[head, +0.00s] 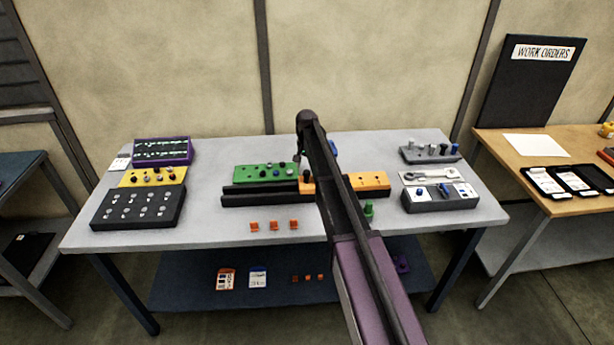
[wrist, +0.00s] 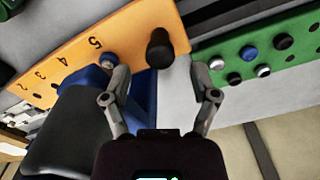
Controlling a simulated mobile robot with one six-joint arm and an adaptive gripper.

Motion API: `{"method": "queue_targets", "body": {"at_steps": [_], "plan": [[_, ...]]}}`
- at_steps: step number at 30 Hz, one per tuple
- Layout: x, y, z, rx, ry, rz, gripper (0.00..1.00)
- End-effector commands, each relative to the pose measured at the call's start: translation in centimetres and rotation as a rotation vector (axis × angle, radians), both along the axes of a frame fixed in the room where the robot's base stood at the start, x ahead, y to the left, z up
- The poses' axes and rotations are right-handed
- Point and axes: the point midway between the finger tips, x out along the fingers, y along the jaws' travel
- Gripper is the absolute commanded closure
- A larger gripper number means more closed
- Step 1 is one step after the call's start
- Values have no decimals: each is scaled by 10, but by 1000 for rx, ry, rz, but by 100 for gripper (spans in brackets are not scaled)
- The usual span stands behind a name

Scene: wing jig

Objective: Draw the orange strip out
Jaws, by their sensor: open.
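The orange strip (head: 368,181) lies along the dark rail on the grey table in the head view, its middle hidden behind my arm. In the wrist view the orange strip (wrist: 75,58) slants across the upper left, with printed numbers and a black knob (wrist: 159,48) near its right end. My gripper (wrist: 160,68) is open, with its fingers on either side of the knob's line and nothing seen between them. Whether the fingertips reach the knob's height I cannot tell. A blue part (wrist: 92,78) with a dark body shows behind the left finger.
A green plate with pegs (head: 266,172) sits beside the strip's left end; it also shows in the wrist view (wrist: 262,58). Several small orange blocks (head: 274,225) lie in front of the rail (head: 250,199).

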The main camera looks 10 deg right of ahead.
Motion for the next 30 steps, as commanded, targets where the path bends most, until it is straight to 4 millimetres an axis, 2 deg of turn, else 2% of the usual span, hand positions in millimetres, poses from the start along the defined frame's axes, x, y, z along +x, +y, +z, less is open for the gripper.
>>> {"method": "queue_targets", "body": {"at_steps": [1,9,24,26,30], "plan": [[0,0,-8,0,0,0,23],[0,0,-22,0,0,0,23],[0,0,-25,0,0,0,23],[0,0,-25,0,0,0,38],[0,0,-25,0,0,0,80]]}}
